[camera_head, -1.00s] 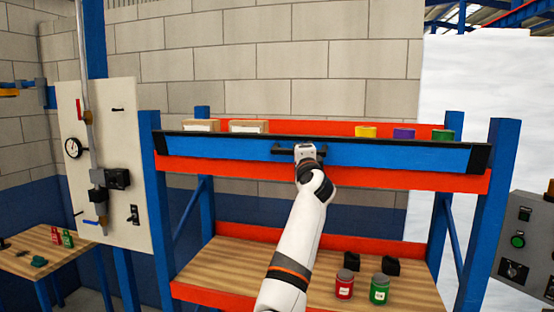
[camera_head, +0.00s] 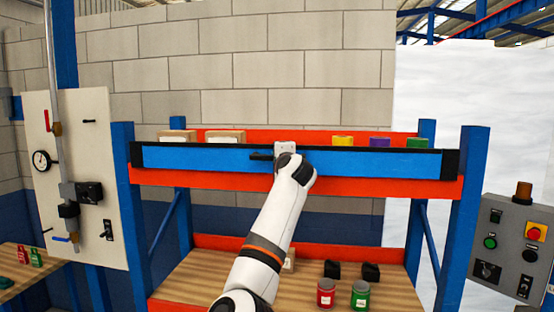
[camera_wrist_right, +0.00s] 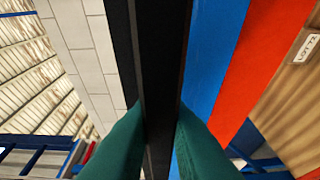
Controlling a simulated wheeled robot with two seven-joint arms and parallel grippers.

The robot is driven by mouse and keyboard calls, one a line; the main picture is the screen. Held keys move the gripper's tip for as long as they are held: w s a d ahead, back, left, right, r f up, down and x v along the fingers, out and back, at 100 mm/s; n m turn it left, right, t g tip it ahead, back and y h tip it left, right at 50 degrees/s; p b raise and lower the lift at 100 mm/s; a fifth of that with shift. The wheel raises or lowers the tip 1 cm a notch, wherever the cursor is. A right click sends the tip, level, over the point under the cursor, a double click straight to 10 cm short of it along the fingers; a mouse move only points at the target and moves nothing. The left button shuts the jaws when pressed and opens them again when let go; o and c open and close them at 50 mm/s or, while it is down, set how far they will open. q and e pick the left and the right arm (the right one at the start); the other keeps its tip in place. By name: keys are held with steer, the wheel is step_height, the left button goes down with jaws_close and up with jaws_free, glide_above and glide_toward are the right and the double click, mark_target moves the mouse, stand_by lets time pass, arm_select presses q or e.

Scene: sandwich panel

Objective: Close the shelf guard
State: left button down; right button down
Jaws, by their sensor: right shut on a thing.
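The shelf guard (camera_head: 375,161) is a long blue panel with a black top edge and black ends. It spans the front of the upper shelf, just above the orange front beam. Its black handle (camera_head: 261,156) shows to the left of my right gripper (camera_head: 285,149), which is at the guard's middle. In the right wrist view, the green fingers of my right gripper (camera_wrist_right: 160,108) are closed around a black bar, with the blue guard (camera_wrist_right: 213,55) beside it. The gripper hides part of the handle. My left gripper is not in view.
The orange shelf beam (camera_head: 400,184) runs below the guard between blue posts (camera_head: 465,205). Boxes (camera_head: 225,136) and coloured cans (camera_head: 343,140) stand behind the guard. Jars (camera_head: 326,293) stand on the lower shelf. Control panels (camera_head: 517,250) flank the rack.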

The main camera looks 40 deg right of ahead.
steer(key=c, duration=1.6)
jaws_free()
steer(key=shift+r, duration=0.2)
steer(key=shift+o, duration=1)
steer(key=shift+w, duration=0.1)
steer(key=shift+w+d+f, duration=0.1)
steer(key=shift+f, duration=0.1)
steer(key=b+v, duration=0.6)
steer(key=v, duration=0.6)
